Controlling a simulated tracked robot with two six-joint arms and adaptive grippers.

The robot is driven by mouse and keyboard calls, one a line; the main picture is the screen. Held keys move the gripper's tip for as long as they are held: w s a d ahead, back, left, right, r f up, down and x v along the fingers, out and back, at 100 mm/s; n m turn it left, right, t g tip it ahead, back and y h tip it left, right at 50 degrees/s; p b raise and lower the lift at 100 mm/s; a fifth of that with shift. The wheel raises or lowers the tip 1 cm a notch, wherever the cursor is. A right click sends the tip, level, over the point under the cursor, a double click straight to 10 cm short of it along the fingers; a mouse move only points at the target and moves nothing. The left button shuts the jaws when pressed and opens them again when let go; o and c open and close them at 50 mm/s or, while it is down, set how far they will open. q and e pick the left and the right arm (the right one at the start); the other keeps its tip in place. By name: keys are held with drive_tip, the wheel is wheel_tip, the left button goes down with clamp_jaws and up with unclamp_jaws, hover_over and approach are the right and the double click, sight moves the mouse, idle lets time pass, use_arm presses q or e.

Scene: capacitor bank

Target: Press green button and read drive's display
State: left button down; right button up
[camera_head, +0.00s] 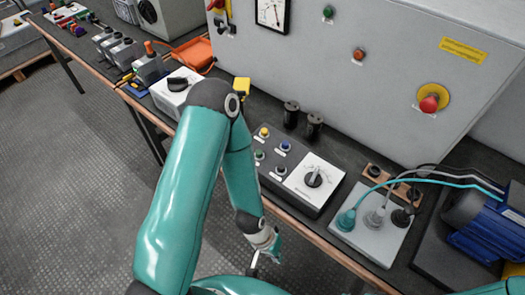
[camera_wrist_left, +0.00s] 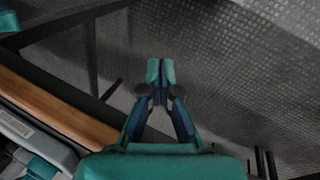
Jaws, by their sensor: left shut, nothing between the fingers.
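A small green button (camera_head: 259,155) sits on the sloped control box (camera_head: 300,210), beside yellow, blue and dark buttons and a rotary knob. Another green button (camera_head: 328,11) is high on the grey cabinet. I cannot make out a drive display. My left gripper (camera_head: 265,250) is at the bench's front edge, below the control box and apart from the buttons. In the left wrist view its fingers (camera_wrist_left: 160,72) are shut with nothing between them, over the floor. My right gripper is not in view.
The cabinet (camera_head: 355,110) stands behind the box, with a red emergency knob (camera_head: 430,100). Two black cylinders (camera_head: 314,125) stand between them. A plug panel (camera_head: 372,240) with cables and a blue motor (camera_head: 485,225) are to the right. Bare floor (camera_head: 70,190) lies left.

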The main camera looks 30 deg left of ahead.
sight(257, 153)
use_arm(q)
drive_tip(key=w+a+r+n+p, duration=0.2)
drive_tip(key=w+a+r+n, duration=0.1)
drive_tip(key=a+r+n, duration=0.1)
drive_tip(key=w+a+r+n+t+p, duration=0.1)
drive_tip(key=w+a+r+n+p, duration=0.1)
drive_tip(key=w+a+r+n, duration=0.2)
drive_tip(key=w+a+r+n+t+p, duration=0.1)
drive_tip(key=w+a+r+n, duration=0.2)
drive_tip(key=a+r+n, duration=0.1)
drive_tip(key=shift+w+a+r+n+p, duration=0.15)
drive_tip(key=shift+a+r+p, duration=0.1)
drive_tip(key=shift+r, duration=0.25)
drive_tip(key=shift+w+a+r+n+p, duration=0.15)
drive_tip(key=shift+a+r, duration=0.1)
drive_tip(key=shift+r, duration=0.25)
drive_tip(key=w+a+r+n+t+p, duration=0.2)
drive_tip(key=w+a+r+n+t, duration=0.3)
drive_tip(key=w+r, duration=0.4)
wheel_tip(257, 153, up, 4)
drive_tip(key=shift+a+f+n, duration=0.1)
drive_tip(key=shift+a+n, duration=0.7)
drive_tip(key=shift+a, duration=0.25)
drive_tip(key=shift+f, duration=0.15)
wheel_tip(257, 153, down, 8)
drive_tip(key=b, duration=0.6)
drive_tip(key=shift+b, duration=0.4)
drive_tip(key=shift+f+b, duration=0.35)
drive_tip(key=shift+f+b, duration=0.35)
drive_tip(key=shift+b, duration=0.25)
